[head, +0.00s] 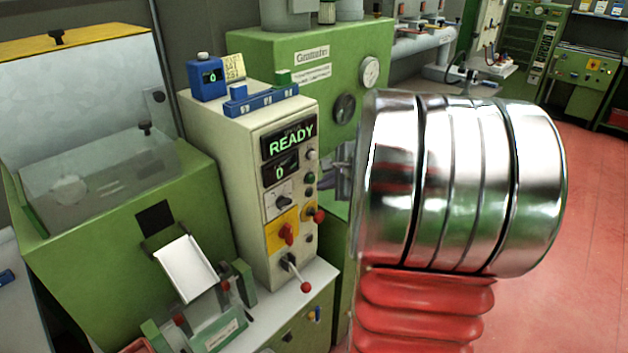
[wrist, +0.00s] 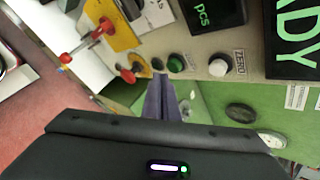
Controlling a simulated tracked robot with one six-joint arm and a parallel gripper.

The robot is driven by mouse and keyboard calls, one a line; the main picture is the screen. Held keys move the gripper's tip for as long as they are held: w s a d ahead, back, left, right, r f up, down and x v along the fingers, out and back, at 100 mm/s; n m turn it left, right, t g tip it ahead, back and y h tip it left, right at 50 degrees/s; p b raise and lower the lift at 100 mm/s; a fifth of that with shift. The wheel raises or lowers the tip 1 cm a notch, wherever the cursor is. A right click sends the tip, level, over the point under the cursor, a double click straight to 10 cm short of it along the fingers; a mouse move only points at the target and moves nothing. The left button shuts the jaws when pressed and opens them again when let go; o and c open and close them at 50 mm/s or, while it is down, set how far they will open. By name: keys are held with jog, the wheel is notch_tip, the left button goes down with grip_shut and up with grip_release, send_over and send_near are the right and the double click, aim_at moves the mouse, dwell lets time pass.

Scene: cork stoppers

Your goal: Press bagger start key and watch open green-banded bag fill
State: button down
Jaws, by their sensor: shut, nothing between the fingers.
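The cream bagger control box (head: 240,150) has a display reading READY (head: 291,139) and a counter at 0 (head: 280,170). A green key (head: 310,178) sits on its right strip; it also shows in the wrist view (wrist: 176,63). My gripper (head: 340,163) is shut and empty, to the right of the box in the head view. In the wrist view its fingertips (wrist: 161,82) are close to the green key; I cannot tell whether they touch. Below the white chute (head: 186,268) is a clear, greenish shape (head: 207,325), perhaps the bag; a green band is not clear.
A white ZERO key (wrist: 219,67) is beside the green key, and a red knob (wrist: 127,76) is on the other side. A red-tipped lever (head: 298,275) sticks out below. A green cabinet with gauges (head: 345,107) stands behind; red floor (head: 585,220) is open at right.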

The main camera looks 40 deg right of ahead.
jog(key=shift+w+a, duration=0.1)
jog(key=shift+w, duration=0.7)
dwell(1.2)
jog(key=shift+s, duration=0.85)
jog(key=s, duration=0.5)
jog(key=shift+d, duration=0.3)
dwell(0.3)
dwell(0.9)
